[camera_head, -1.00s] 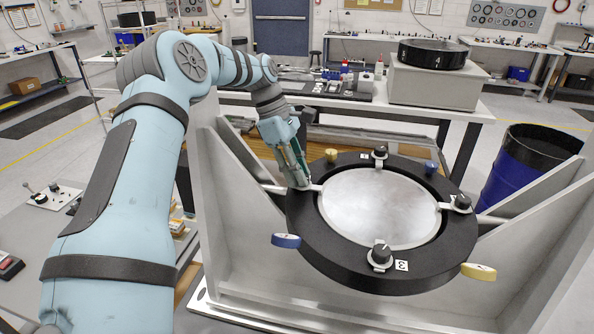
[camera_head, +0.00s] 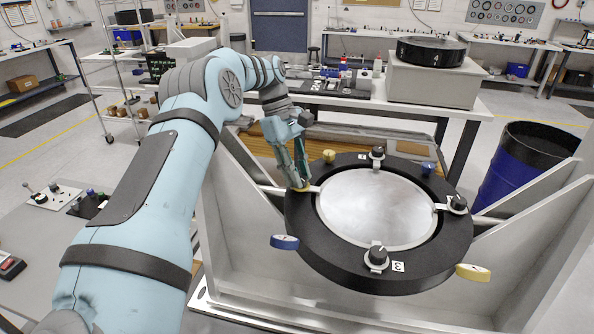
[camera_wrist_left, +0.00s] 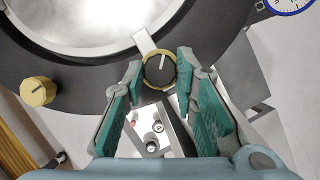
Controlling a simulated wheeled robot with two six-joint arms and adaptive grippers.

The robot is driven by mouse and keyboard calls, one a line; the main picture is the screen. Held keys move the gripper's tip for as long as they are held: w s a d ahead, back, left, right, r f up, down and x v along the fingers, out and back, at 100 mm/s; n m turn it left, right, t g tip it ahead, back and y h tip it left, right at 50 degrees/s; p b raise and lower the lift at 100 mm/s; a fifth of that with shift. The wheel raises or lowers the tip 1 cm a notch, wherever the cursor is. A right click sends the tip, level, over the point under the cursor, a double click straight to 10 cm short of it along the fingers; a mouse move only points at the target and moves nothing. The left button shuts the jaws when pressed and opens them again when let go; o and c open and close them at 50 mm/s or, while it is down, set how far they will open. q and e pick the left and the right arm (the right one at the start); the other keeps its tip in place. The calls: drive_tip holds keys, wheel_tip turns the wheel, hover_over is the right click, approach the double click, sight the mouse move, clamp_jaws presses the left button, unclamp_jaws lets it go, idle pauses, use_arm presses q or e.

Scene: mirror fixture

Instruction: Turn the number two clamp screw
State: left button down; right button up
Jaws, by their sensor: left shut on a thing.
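The black ring fixture (camera_head: 435,262) holds a round silver mirror (camera_head: 375,208), with clamp screws around its rim. My left gripper (camera_head: 300,180) is at the clamp screw on the ring's left side, which it mostly hides in the head view. In the left wrist view this black clamp screw (camera_wrist_left: 159,70) has a white pointer line and a gold band, and sits between the green-padded fingers (camera_wrist_left: 158,74). The gripper is shut on it. Its number label cannot be read. Another clamp screw (camera_head: 376,257) at the front has a label 3 (camera_head: 398,267). My right gripper is not in view.
Blue (camera_head: 284,242) and yellow (camera_head: 473,272) tabs stick out from the ring's front. A yellow knob (camera_head: 329,156) stands close to my left gripper; it also shows in the wrist view (camera_wrist_left: 38,91). Slanted grey frame walls (camera_head: 540,225) flank the ring. A blue drum (camera_head: 523,165) stands at right.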

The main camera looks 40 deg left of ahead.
use_arm(q)
drive_tip(key=shift+s+f, duration=0.1)
drive_tip(key=shift+f, duration=0.05)
drive_tip(key=c, duration=1.5)
unclamp_jaws()
drive_tip(key=shift+o, duration=1)
drive_tip(key=shift+d, duration=0.15)
